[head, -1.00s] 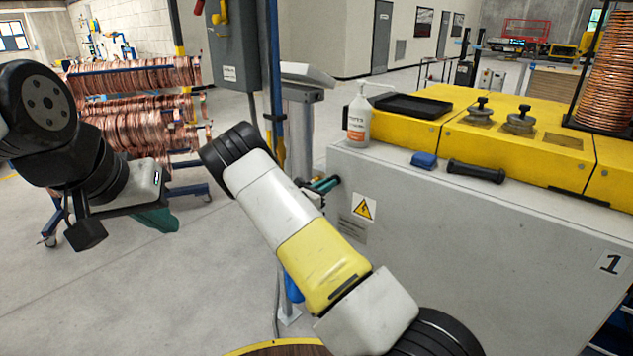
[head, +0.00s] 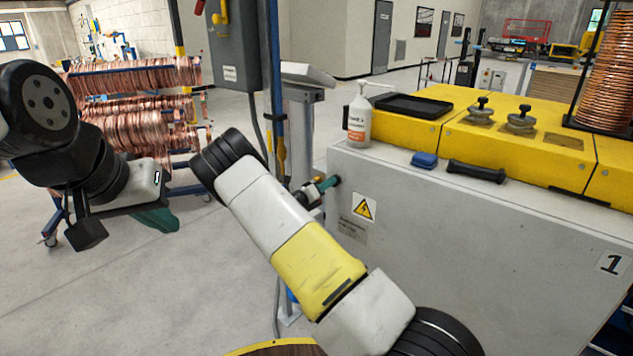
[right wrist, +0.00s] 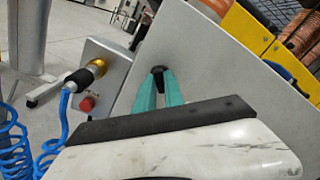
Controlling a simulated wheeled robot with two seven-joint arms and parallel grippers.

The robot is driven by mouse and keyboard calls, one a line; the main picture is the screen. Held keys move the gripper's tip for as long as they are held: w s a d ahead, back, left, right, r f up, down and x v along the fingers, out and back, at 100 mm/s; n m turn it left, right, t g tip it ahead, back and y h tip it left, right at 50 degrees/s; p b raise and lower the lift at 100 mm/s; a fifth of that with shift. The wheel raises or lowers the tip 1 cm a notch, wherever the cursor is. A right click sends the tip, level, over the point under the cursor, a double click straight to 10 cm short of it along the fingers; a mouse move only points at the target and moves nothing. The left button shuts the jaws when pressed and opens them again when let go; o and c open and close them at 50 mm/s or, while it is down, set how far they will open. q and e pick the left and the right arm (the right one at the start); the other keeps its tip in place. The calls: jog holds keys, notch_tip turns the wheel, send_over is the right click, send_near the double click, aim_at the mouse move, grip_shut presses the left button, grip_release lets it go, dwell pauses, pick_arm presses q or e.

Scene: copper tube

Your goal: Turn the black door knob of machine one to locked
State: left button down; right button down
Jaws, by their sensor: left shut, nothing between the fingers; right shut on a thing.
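Machine one (head: 450,250) is the grey cabinet with a yellow top and a "1" label. Its black door knob (head: 337,180) shows as a small dark spot on the cabinet's left side, also in the right wrist view (right wrist: 158,70), mostly hidden by the fingertips. My right gripper (head: 328,183) has its green fingers closed on the knob; in the right wrist view the fingertips (right wrist: 158,78) meet at it. I cannot read the knob's angle or any marking. My left gripper (head: 158,220) is shut and empty, hanging over the floor at the left.
A post (head: 301,130) stands behind my right arm. A copper coil rack (head: 135,110) is at the left. A red button box (right wrist: 95,95) shows near the knob.

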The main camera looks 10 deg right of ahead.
jog(key=n, duration=0.9)
jog(key=shift+a+f, duration=0.1)
jog(key=shift+f, duration=0.05)
jog(key=shift+n, duration=0.4)
jog(key=c, duration=1.4)
grip_release()
jog(key=shift+c, duration=0.2)
jog(key=v, duration=0.7)
jog(key=shift+s+a, duration=0.2)
jog(key=shift+a, duration=0.1)
